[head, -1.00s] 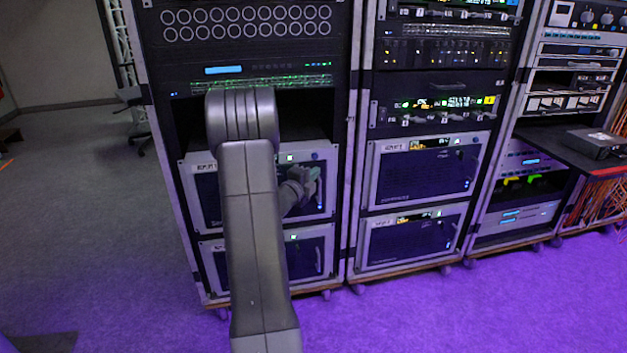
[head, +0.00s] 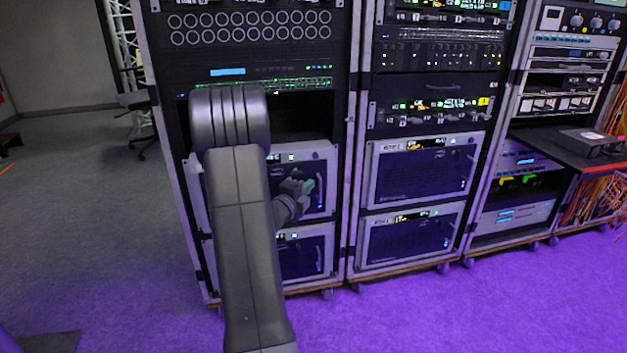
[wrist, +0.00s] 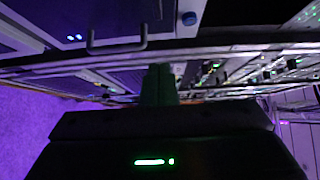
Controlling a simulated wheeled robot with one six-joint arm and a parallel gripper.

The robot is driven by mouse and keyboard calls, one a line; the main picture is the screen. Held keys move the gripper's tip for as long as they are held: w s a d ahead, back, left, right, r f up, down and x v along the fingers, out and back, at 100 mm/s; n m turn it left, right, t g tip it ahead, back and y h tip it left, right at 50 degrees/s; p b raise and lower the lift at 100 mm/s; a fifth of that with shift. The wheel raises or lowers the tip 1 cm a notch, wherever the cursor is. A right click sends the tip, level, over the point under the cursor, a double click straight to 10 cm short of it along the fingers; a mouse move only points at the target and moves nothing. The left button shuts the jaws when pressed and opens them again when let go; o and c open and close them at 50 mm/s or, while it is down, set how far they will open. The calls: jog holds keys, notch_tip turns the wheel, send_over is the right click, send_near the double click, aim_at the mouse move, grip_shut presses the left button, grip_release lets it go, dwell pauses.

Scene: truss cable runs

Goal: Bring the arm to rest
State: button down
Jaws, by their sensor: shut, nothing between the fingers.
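My gripper (head: 307,186) shows in the head view just right of my arm, in front of the upper silver-framed unit (head: 322,163) low in the left rack. Its fingers are shut and hold nothing. In the wrist view the shut fingers (wrist: 158,84) point along the rack fronts, and a dark U-shaped handle (wrist: 116,42) stands out from a panel above and left of them. My arm hides part of the left rack. I cannot tell the exact gap between the gripper and the unit's face.
A middle rack (head: 430,165) stands close beside the left one. A right rack has a shelf with a dark box (head: 590,140) and orange cables (head: 590,198). Open floor (head: 75,220) lies to the left, and purple-lit floor (head: 450,310) in front. A chair (head: 137,115) stands at the back left.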

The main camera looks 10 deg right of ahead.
jog(key=shift+v, duration=2.25)
jog(key=shift+f, duration=0.1)
